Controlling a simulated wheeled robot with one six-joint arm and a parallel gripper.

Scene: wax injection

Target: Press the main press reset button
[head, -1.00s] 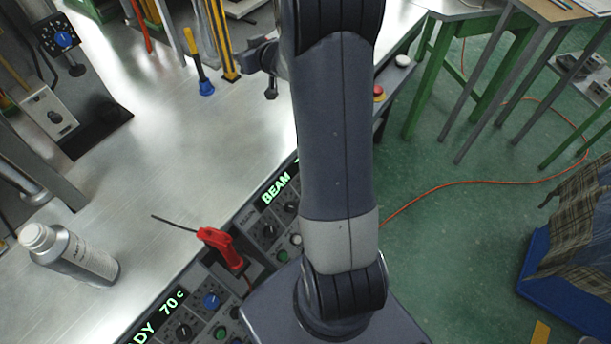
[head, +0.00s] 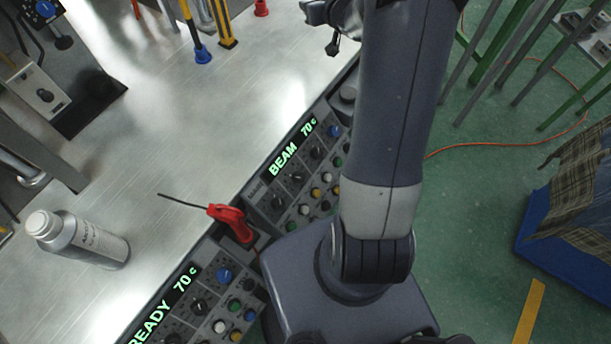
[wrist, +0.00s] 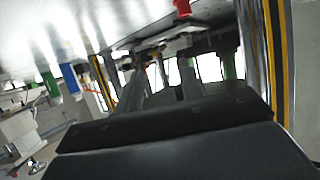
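Two control panels run along the bench's front edge in the head view. One has a lit "BEAM 70c" display (head: 290,146), the other a lit "READY 70c" display (head: 163,305). Both carry knobs and several small coloured buttons, with labels too small to read, so I cannot tell which is the main press reset button. My gripper (head: 318,14) shows only partly at the top of the head view, above the bench's far part. In the wrist view, its two fingers (wrist: 164,88) stand apart with nothing between them.
A red-handled tool (head: 231,222) with a thin rod lies by the panels. A silver bottle (head: 88,240) stands at left on the metal bench (head: 190,130). Blue-, yellow- and red-ended uprights stand at the back. An orange cable (head: 500,146) crosses the green floor at right.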

